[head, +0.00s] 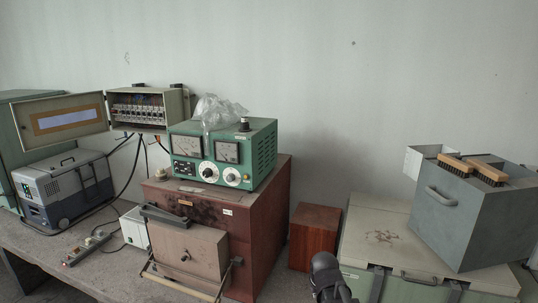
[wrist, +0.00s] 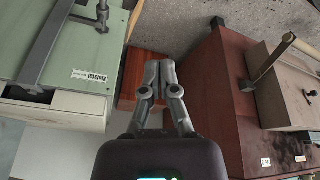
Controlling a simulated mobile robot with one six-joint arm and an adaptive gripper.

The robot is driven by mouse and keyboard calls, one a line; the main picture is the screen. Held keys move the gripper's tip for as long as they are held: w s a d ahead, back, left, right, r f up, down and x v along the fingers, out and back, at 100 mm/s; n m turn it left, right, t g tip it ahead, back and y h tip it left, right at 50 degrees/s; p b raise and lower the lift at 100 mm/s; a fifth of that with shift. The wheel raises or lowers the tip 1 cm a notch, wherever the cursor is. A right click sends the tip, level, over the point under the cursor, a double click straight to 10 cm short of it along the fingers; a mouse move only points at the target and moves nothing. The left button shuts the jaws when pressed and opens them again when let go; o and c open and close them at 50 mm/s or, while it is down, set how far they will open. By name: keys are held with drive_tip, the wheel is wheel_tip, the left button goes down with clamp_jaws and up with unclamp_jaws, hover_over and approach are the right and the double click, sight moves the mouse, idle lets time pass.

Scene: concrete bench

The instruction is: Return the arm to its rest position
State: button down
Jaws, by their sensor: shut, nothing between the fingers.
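My gripper shows in the wrist view (wrist: 158,75) with its two fingers together and nothing between them. It points toward a small reddish-brown wooden block (wrist: 130,68), which is partly hidden behind the fingers. In the head view a dark part of my arm (head: 326,277) stands at the lower edge, in front of the same wooden block (head: 314,237) and left of the pale green case. The fingertips cannot be made out in the head view.
A dark red wooden cabinet (head: 262,222) with a green meter unit (head: 262,150) on top stands left of my arm. A pale green case (head: 385,245) bearing a grey box (head: 470,225) with brushes stands right.

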drive_tip(key=s+d+f+g, duration=0.1)
drive_tip(key=s+d+g, duration=0.15)
drive_tip(key=s, duration=0.65)
wheel_tip(320, 180, down, 14)
drive_tip(key=s+g+b, duration=0.1)
drive_tip(key=s+b, duration=0.1)
drive_tip(key=b, duration=1.2)
drive_tip(key=shift+a+f+m, duration=0.15)
drive_tip(key=shift+a+m, duration=0.25)
drive_tip(key=shift+a, duration=0.05)
drive_tip(key=shift+s, duration=0.1)
